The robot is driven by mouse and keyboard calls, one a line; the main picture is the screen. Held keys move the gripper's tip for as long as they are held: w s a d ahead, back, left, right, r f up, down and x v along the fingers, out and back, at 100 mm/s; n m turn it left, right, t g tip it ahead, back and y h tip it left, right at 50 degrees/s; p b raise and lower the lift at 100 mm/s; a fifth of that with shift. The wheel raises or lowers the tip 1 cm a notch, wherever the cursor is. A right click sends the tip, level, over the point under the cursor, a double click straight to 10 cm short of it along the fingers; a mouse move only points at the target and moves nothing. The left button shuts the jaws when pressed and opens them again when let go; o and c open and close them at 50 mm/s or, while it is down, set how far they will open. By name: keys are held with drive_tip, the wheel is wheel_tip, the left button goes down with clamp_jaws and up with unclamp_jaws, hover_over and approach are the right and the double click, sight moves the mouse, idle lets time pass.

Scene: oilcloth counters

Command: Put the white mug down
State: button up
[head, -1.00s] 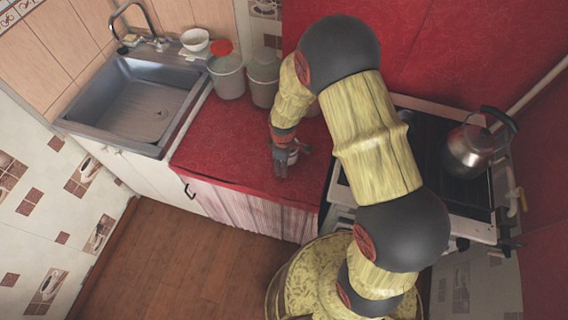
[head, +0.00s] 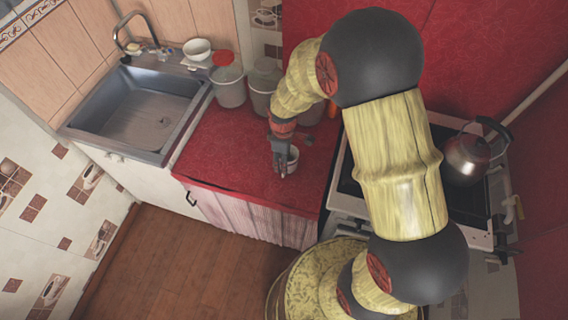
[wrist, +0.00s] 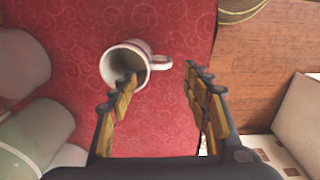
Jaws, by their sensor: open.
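The white mug (head: 293,157) stands on the red oilcloth counter (head: 235,150), near its front edge and partly behind my gripper. In the wrist view the mug (wrist: 110,68) shows its open mouth, with its handle pointing right. My gripper (wrist: 160,77) is open, with its fingers apart. The left fingertip overlaps the mug's mouth in the picture, and the right fingertip is to the right of the handle. I cannot tell whether either finger touches the mug. In the head view my gripper (head: 283,171) points down beside the mug.
A bucket with a red lid (head: 228,82) and another grey container (head: 264,85) stand at the back of the counter. The sink (head: 140,108) is to the left, with a white bowl (head: 197,48) behind it. The stove with a kettle (head: 468,158) is to the right.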

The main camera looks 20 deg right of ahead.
drive_tip(key=shift+r, duration=0.85)
drive_tip(key=s+d+r+m+t, duration=0.1)
drive_tip(key=s+r+m, duration=0.2)
drive_tip(key=r, duration=0.7)
drive_tip(key=s+d+r+m+t, duration=0.1)
drive_tip(key=s+r+m, duration=0.1)
drive_tip(key=r, duration=0.8)
drive_tip(key=s+d+r+m+t, duration=0.1)
drive_tip(key=s+r+m+t, duration=0.2)
drive_tip(key=s+r+m, duration=0.3)
drive_tip(key=s+r, duration=0.5)
drive_tip(key=s, duration=0.3)
drive_tip(key=shift+s+d+r, duration=0.15)
drive_tip(key=shift+s+r, duration=0.05)
drive_tip(key=shift+s, duration=0.05)
